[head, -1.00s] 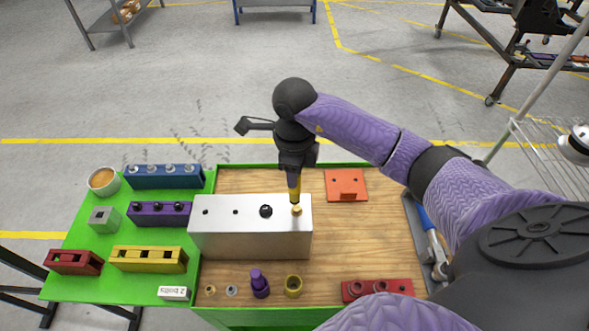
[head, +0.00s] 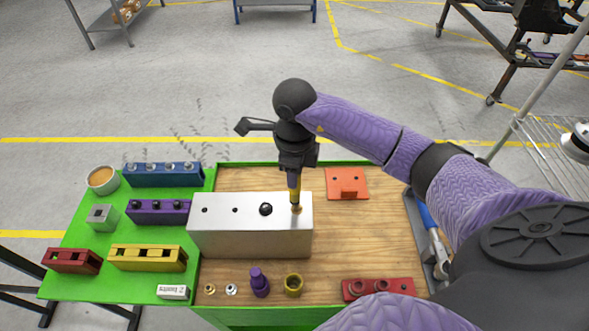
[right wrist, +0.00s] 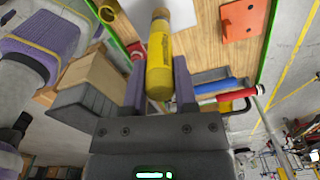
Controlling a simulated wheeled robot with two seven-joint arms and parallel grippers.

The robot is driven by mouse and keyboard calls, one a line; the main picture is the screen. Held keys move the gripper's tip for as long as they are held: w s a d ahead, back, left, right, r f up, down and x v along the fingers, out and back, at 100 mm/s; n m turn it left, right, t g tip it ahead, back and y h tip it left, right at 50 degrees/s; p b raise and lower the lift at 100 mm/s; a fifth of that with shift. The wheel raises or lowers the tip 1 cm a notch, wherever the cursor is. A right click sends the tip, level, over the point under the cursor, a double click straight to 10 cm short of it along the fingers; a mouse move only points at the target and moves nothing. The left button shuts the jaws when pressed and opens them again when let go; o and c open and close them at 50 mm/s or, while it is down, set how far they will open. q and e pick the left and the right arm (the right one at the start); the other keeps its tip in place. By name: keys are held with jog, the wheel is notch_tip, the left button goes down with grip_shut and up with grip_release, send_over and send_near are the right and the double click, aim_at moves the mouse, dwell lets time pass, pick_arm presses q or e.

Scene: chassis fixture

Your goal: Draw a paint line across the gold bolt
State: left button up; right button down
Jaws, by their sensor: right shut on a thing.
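The silver metal block (head: 248,240) stands on the wooden work surface. A black bolt (head: 266,209) and the gold bolt (head: 298,209) sit in its top, the gold one near the right end. My right gripper (head: 294,168) is shut on a yellow paint marker (head: 295,188) and holds it upright, tip down, over the gold bolt. The marker partly hides the bolt, so I cannot tell if the tip touches it or if any paint shows. In the right wrist view the marker (right wrist: 160,65) sits between both fingers. My left gripper is out of view.
Left on the green board are blue (head: 165,176), purple (head: 160,212), yellow (head: 147,258) and red (head: 72,261) blocks. Small fittings and a purple piece (head: 260,283) lie in front of the silver block. An orange plate (head: 346,184) and red holder (head: 377,289) lie right.

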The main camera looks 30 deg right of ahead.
jog(key=shift+s+d+f, duration=0.1)
jog(key=shift+s+d, duration=0.05)
jog(key=shift+d, duration=0.05)
jog(key=shift+s+d, duration=0.15)
jog(key=shift+d, duration=0.1)
dwell(0.4)
jog(key=shift+a+f, duration=0.1)
jog(key=shift+a, duration=0.1)
jog(key=shift+w+a, duration=0.2)
jog(key=shift+a, duration=0.05)
notch_tip(320, 180, up, 6)
jog(key=p, duration=0.4)
jog(key=shift+w, duration=0.1)
dwell(0.3)
dwell(0.4)
